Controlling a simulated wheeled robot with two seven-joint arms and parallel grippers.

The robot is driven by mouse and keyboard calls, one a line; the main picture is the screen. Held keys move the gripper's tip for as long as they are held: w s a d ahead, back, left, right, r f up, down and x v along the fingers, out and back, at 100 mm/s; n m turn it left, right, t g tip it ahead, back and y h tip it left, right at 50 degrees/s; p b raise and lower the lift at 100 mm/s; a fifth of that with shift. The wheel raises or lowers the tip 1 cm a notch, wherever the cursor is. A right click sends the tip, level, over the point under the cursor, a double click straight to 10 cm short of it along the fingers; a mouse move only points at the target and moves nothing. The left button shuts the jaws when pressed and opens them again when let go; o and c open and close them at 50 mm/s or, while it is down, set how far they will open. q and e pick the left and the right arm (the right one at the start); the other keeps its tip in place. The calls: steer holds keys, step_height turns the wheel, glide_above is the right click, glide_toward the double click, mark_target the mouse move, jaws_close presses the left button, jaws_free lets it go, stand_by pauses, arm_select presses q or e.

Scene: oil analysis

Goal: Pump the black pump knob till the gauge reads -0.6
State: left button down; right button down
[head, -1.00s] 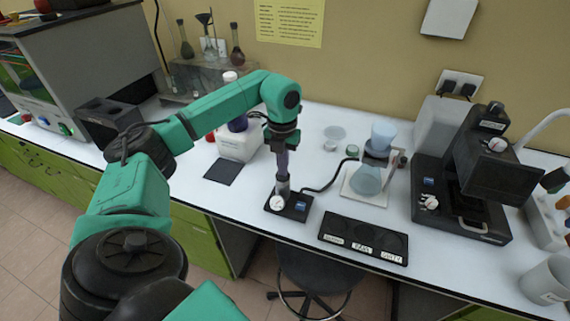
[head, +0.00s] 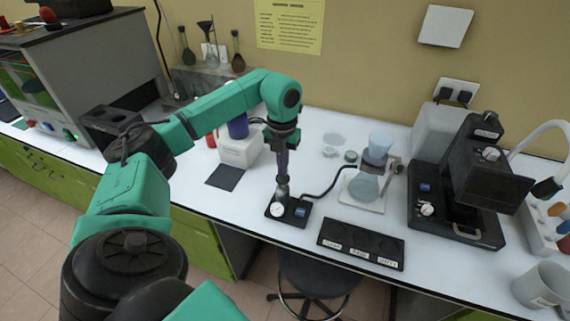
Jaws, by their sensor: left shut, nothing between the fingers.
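The hand pump (head: 290,211) is a small black base near the front edge of the bench, with a round white gauge (head: 277,209) and a blue label. The gauge is too small to read. My left gripper (head: 282,178) points straight down over the pump, shut, its tips at or just above the pump's grey upright part (head: 282,193). The black knob cannot be made out; the gripper covers the pump's top. I cannot tell whether they touch. My right gripper is not in view.
A black hose (head: 325,185) runs from the pump to a glass flask with a filter funnel (head: 372,170). A black labelled tray (head: 360,245) lies right of the pump. A microscope (head: 465,190) stands farther right. A dark square pad (head: 225,177) lies to the left.

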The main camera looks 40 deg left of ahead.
arm_select(q)
steer(key=shift+f+b, duration=1.1)
steer(key=shift+f, duration=0.7)
steer(key=shift+r+p, duration=1.65)
steer(key=shift+r, duration=0.2)
step_height(320, 180, up, 5)
steer(key=p, duration=0.4)
steer(key=shift+r, duration=0.15)
